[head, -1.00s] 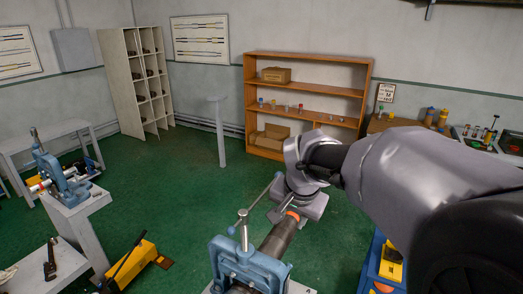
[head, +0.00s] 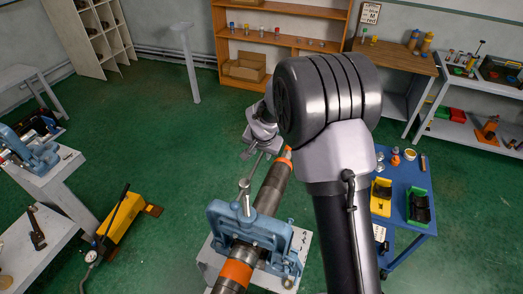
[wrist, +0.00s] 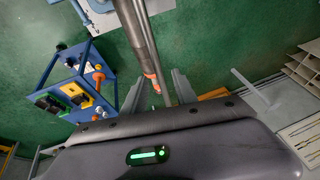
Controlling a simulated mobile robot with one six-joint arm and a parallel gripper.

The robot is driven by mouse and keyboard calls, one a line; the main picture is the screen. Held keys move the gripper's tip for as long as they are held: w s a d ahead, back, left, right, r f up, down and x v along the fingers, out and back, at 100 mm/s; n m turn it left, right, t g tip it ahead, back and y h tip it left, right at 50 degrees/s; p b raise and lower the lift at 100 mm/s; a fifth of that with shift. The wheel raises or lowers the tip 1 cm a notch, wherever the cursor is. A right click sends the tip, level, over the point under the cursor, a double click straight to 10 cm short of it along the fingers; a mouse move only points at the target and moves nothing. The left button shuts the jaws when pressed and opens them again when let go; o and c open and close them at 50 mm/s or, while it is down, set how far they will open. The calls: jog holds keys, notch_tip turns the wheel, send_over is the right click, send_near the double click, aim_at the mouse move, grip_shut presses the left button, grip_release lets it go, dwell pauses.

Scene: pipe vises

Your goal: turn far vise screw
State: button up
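A blue pipe vise (head: 248,230) stands on a pale stand in the head view, clamped on a dark pipe (head: 272,190) with orange bands. Its upright screw (head: 244,200) carries a thin slanting handle bar (head: 254,166). My gripper (head: 256,146) is beyond the vise, close to the bar's far end; I cannot tell whether they touch. In the wrist view my gripper's two fingers (wrist: 158,88) are spread apart. The pipe (wrist: 136,30) and a thin grey rod run between them in the picture. A second blue vise (head: 33,155) is on a grey bench at the left.
A yellow pump (head: 122,225) lies on the floor at the left. An orange shelf (head: 285,50) and a wooden bench (head: 396,62) are at the back. Green floor is open between.

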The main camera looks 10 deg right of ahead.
jog(key=shift+w+f, duration=0.1)
jog(key=shift+f, duration=0.1)
grip_shut()
dwell(1.3)
